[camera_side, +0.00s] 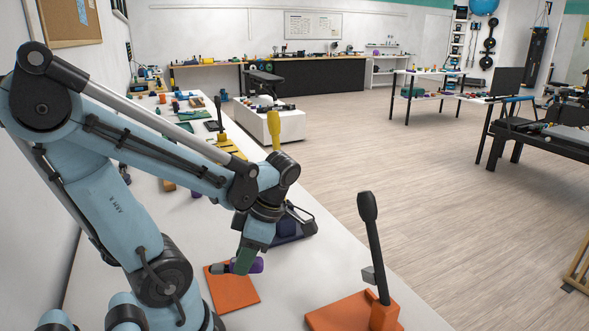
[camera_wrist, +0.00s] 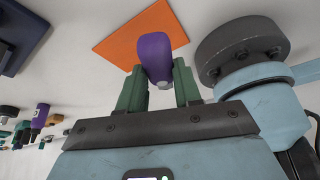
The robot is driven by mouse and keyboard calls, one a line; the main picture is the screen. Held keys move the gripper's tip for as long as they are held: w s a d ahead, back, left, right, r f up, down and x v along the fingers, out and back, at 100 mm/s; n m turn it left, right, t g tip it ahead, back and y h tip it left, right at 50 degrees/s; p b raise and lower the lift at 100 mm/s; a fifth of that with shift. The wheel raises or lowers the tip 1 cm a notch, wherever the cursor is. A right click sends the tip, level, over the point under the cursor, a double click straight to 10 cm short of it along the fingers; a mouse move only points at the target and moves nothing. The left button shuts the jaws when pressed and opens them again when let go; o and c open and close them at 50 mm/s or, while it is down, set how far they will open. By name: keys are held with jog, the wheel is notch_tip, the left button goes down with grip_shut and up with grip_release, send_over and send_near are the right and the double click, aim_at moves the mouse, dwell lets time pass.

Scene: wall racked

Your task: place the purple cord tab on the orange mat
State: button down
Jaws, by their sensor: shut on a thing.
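The purple cord tab (camera_side: 257,266) is held between the green fingers of my gripper (camera_side: 243,264). In the wrist view the tab (camera_wrist: 155,52) sticks out past the fingertips of my gripper (camera_wrist: 159,78), which are shut on its sides. The orange mat (camera_side: 236,293) is a flat square on the white table, and the tab overlaps its far edge in the side view. In the wrist view the orange mat (camera_wrist: 115,45) shows behind the tab. The height of the tab above the mat is hard to tell.
An orange base (camera_side: 340,314) with a tall black lever stands at the front right. A dark blue tray-like thing (camera_side: 292,228) sits just behind my gripper. Several small tools and parts lie farther back along the table. Bare table lies between the mat and the orange base.

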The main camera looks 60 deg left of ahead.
jog(key=a+f, duration=0.1)
jog(key=a, duration=0.1)
jog(key=s+a+f, duration=0.1)
jog(key=a, duration=0.1)
jog(key=shift+a+f, duration=0.1)
jog(key=shift+f, duration=2.15)
jog(key=c, duration=0.8)
grip_release()
jog(key=shift+f, duration=0.1)
